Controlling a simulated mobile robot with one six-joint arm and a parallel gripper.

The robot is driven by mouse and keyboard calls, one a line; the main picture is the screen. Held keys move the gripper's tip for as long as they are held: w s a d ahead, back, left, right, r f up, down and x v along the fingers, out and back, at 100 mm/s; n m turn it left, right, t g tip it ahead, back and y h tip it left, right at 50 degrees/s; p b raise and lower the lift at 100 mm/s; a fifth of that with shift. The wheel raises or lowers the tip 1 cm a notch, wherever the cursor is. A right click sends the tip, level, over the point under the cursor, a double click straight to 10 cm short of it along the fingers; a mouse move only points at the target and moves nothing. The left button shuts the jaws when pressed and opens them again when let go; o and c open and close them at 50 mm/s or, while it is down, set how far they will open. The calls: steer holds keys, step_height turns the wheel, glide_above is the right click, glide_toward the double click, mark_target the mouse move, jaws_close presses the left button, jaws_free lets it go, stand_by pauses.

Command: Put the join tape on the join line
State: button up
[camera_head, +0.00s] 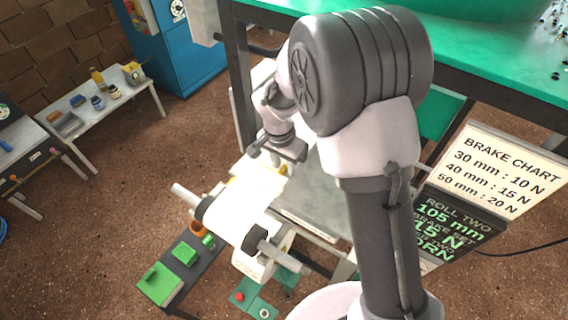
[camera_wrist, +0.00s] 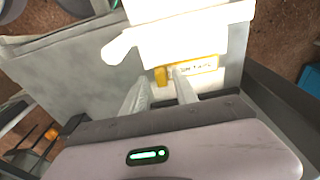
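My gripper (camera_wrist: 161,78) is open, with its two pale fingers apart. In the camera_head view my gripper (camera_head: 283,160) hangs low over the white paper web. A small yellow piece (camera_wrist: 161,76), which looks like the join tape, shows between the fingertips with gaps on both sides. It is beside a pale label (camera_wrist: 198,68) with small lettering that I cannot read surely. A yellow spot also shows just under the gripper in the camera_head view (camera_head: 284,170). The white paper (camera_head: 245,215) is overexposed, and I cannot make out a join line on it.
A grey plate (camera_wrist: 70,70) lies left of the fingers in the camera_wrist view. A brake chart (camera_head: 505,168) and a dark display (camera_head: 455,225) stand at right. A low bench (camera_head: 110,100) is at left.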

steer(key=s+d+r+p, duration=0.1)
steer(key=s+r, duration=0.1)
steer(key=r, duration=0.7)
steer(key=s+d+r+p, duration=0.1)
steer(key=s+r+p, duration=0.1)
steer(key=r, duration=0.7)
steer(key=s+d+r+n+t+y, duration=0.1)
steer(key=s+r, duration=0.3)
steer(key=s, duration=0.5)
steer(key=s+d+r+n+t+y, duration=0.1)
steer(key=s+d+r+t, duration=0.2)
steer(key=s, duration=0.7)
steer(key=shift+s+d+r+n+t+y, duration=0.3)
steer(key=shift+d+r+n+t+y, duration=0.15)
steer(key=shift+r, duration=0.2)
